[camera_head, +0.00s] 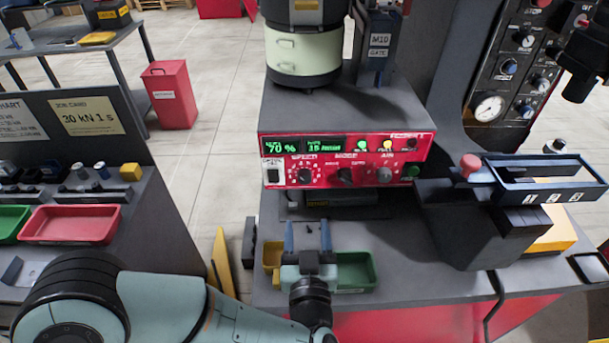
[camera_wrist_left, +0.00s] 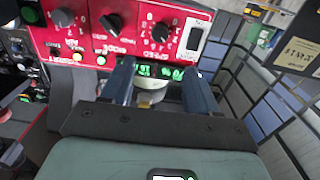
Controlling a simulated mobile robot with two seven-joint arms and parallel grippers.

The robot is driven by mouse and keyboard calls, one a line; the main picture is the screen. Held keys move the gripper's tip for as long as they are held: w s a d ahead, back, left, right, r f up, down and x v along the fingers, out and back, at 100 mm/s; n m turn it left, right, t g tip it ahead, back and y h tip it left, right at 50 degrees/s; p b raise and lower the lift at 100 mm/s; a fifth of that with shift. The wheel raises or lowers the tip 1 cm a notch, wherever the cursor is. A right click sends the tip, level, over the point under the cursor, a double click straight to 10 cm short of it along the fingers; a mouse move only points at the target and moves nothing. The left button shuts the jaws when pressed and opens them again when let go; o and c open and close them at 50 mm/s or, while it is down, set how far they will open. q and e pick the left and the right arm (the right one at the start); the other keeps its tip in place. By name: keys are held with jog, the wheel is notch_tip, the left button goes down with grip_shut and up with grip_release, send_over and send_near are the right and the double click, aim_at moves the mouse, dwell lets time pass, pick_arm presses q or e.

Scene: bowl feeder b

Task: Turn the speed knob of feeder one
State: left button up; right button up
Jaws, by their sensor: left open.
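Feeder one's control box has a red front panel (camera_head: 330,149) with a green display (camera_head: 281,149) reading 70 %. The left wrist view shows the panel upside down. There the speed knob (camera_wrist_left: 160,33) lies beyond the fingertips of the left gripper (camera_wrist_left: 160,75), apart from them. My right gripper does not show.
A green tray (camera_head: 356,272) and a yellow bin (camera_head: 272,257) stand below, close to my left gripper. A blue-rimmed tray (camera_head: 546,181) juts out at right.

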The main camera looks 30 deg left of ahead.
aim_at(305, 179)
pick_arm(q)
jog(key=p+x, duration=0.4)
jog(key=x, duration=0.9)
jog(key=shift+d+p, duration=0.1)
jog(key=shift+p, duration=0.3)
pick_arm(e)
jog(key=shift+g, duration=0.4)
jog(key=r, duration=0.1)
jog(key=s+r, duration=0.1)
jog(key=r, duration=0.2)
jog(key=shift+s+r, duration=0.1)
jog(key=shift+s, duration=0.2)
pick_arm(q)
jog(key=c, duration=1)
